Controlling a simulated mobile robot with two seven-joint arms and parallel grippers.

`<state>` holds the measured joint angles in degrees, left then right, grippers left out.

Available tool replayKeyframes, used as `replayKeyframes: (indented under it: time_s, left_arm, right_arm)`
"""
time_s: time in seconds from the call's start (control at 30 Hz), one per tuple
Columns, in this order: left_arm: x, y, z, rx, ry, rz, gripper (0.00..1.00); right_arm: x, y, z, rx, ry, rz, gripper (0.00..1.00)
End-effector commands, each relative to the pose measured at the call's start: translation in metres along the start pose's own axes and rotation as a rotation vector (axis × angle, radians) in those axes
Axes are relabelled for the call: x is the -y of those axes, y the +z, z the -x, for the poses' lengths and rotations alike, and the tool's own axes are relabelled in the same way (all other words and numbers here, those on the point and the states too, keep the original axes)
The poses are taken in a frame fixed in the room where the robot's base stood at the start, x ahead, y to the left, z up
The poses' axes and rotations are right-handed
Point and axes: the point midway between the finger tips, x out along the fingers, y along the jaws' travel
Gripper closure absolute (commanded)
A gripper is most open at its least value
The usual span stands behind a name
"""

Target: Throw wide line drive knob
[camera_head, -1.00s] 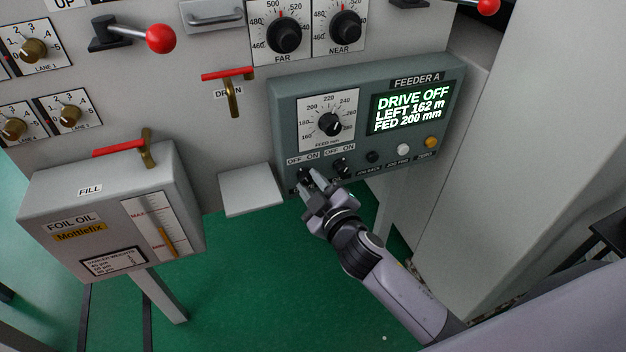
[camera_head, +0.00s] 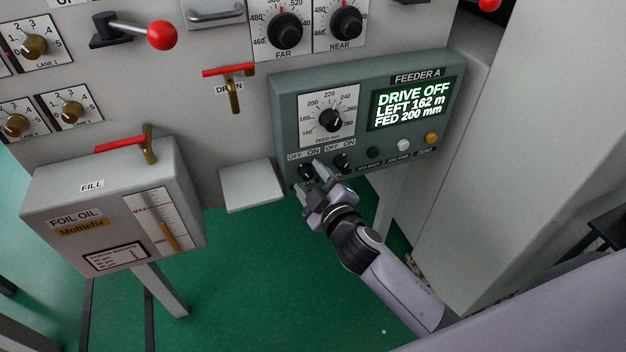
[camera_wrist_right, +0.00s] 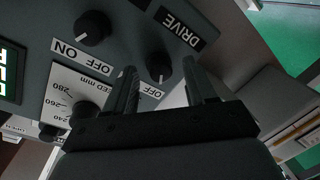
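The drive knob (camera_head: 306,172) is a small black knob under an OFF ON label at the lower left of the green-grey Feeder A panel (camera_head: 284,110). In the right wrist view the drive knob (camera_wrist_right: 159,68) sits beside its DRIVE label (camera_wrist_right: 181,26), between the two fingertips in the picture. My right gripper (camera_head: 309,179) is open, its fingers spread to either side of the knob; it also shows in the right wrist view (camera_wrist_right: 160,72). I cannot tell whether a finger touches the knob. The display (camera_head: 412,103) reads DRIVE OFF, LEFT 162 m, FED 200 mm. My left gripper is out of view.
A second OFF ON knob (camera_head: 341,161) is close to the right of the drive knob. A feed dial (camera_head: 331,120) is above, and several buttons lie along the panel's lower edge. A pale box (camera_head: 251,186) stands left of the gripper, with the foil oil tank (camera_head: 110,210) further left.

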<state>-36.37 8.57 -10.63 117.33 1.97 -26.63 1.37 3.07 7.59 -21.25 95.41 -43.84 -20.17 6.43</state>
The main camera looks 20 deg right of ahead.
Motion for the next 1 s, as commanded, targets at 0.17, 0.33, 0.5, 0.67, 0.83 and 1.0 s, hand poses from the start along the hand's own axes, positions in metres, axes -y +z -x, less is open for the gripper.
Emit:
replayKeyframes:
  time_s: [0.17, 0.33, 0.5, 0.67, 0.83, 1.0]
  left_arm:
    - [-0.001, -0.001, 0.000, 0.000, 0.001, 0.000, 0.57]
    - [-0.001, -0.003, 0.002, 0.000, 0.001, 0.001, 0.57]
    - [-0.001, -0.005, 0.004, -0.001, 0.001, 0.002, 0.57]
    - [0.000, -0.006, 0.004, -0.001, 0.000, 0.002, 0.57]
    - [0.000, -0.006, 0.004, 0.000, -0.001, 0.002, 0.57]
    - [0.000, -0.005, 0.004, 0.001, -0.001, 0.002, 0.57]
  right_arm:
    - [0.000, 0.000, 0.002, 0.001, 0.000, -0.001, 0.45]
    - [0.000, 0.000, 0.017, 0.001, -0.001, -0.003, 0.45]
    - [0.000, 0.000, 0.041, 0.002, -0.001, -0.001, 0.45]
    - [0.000, 0.000, 0.059, 0.000, -0.001, -0.001, 0.45]
    - [0.000, 0.000, 0.070, 0.000, 0.000, -0.001, 0.45]
    - [0.000, 0.000, 0.072, 0.000, 0.000, 0.000, 0.45]
